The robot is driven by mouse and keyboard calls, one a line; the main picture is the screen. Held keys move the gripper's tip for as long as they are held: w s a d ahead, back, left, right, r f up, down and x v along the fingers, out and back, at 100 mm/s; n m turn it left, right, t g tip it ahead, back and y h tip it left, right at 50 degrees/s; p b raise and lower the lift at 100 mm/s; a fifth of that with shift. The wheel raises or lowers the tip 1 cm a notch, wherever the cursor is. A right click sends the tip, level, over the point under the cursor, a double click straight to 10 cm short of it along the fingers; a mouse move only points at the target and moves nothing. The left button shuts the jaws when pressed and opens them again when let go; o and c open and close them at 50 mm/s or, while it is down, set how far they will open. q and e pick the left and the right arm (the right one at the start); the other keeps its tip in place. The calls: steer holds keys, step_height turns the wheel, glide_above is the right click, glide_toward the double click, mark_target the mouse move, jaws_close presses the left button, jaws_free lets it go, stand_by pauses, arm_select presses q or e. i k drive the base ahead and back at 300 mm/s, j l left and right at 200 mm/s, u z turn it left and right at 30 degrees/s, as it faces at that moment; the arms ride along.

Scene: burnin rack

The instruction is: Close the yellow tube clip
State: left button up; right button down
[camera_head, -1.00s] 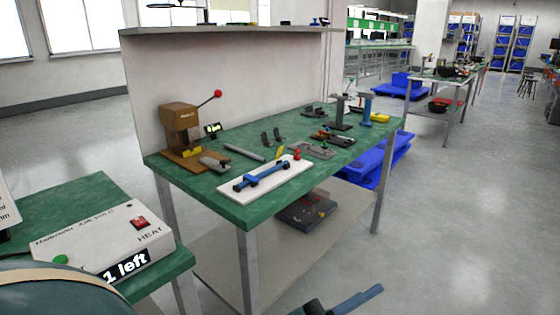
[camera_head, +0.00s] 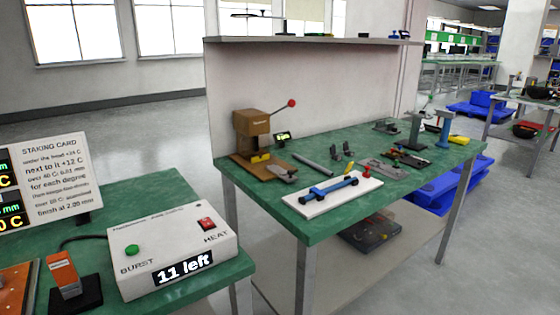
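No piece is clearly recognisable as the yellow tube clip. A small yellow piece (camera_head: 348,169) stands at the back edge of a white board (camera_head: 312,205) on the green workbench. A blue bar-like part (camera_head: 328,188) lies along that board, with a red piece (camera_head: 367,172) at its right end. Another yellow object (camera_head: 459,140) lies at the bench's far right end. A yellow patch (camera_head: 261,158) shows on the brown press (camera_head: 252,135). All are too small to tell whether any is a clip, open or closed. Neither of my grippers is in view.
The green workbench (camera_head: 320,228) has a back panel and a shelf (camera_head: 310,41). A nearer green table (camera_head: 180,199) at left holds a white BURST/HEAT box (camera_head: 170,248) reading "11 left" and a staking card (camera_head: 58,170).

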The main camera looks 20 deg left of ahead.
mark_target(348, 168)
steer(key=i+l+u, duration=0.15)
steer(key=u, duration=0.25)
steer(key=i+l+u, duration=0.1)
steer(key=l+u, duration=0.25)
steer(key=i+l+u, duration=0.1)
steer(key=l+u, duration=0.15)
steer(key=u, duration=0.15)
steer(key=l+u, duration=0.5)
steer(key=l, duration=0.5)
steer(key=l+u, duration=0.1)
steer(key=l, duration=1)
